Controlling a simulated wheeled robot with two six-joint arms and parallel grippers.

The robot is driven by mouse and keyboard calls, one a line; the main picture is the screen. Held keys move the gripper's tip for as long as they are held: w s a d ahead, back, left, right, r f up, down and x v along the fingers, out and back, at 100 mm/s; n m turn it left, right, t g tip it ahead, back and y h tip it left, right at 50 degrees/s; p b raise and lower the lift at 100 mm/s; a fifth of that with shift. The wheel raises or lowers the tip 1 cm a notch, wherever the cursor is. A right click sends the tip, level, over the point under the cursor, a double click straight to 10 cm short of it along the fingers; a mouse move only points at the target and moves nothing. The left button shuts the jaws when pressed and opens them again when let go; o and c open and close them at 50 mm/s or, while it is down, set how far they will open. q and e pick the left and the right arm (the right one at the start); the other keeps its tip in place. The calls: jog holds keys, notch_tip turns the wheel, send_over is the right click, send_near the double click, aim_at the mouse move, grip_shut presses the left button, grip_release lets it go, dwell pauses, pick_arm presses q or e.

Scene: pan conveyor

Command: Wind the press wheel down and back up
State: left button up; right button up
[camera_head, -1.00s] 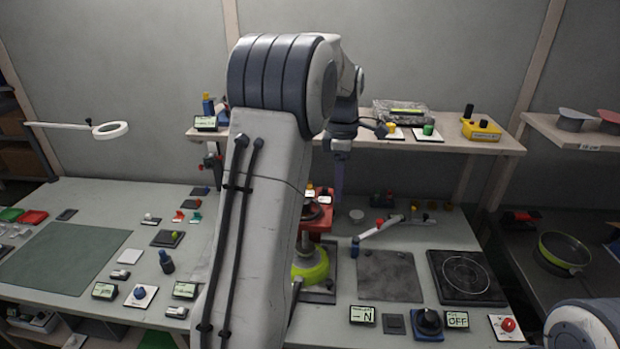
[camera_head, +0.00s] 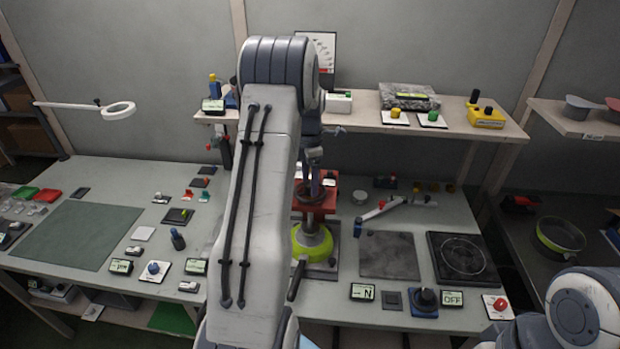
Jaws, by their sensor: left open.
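The press has a red head (camera_head: 325,205) and a yellow-green round part (camera_head: 312,243) below it, on a dark base plate on the bench. A dark round part, seemingly the wheel, sits at the top of the red head, but my arm and gripper hide much of it. My left gripper (camera_head: 314,186) points down at the top of the press, with its jaws open. The fingers are small and partly lost against the dark wheel, so I cannot tell whether they touch it. My right gripper is out of view; only part of my right arm shows at the lower right.
A shelf (camera_head: 370,124) with boxes and knobs runs behind the press. To the right lie a jointed lever (camera_head: 390,207), a dark grey plate (camera_head: 388,254) and a round hotplate (camera_head: 465,257). A green mat (camera_head: 65,236) and several small switches lie left.

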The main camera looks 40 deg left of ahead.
pick_arm(q)
jog(key=shift+f, duration=0.15)
grip_shut()
jog(key=shift+m, duration=0.3)
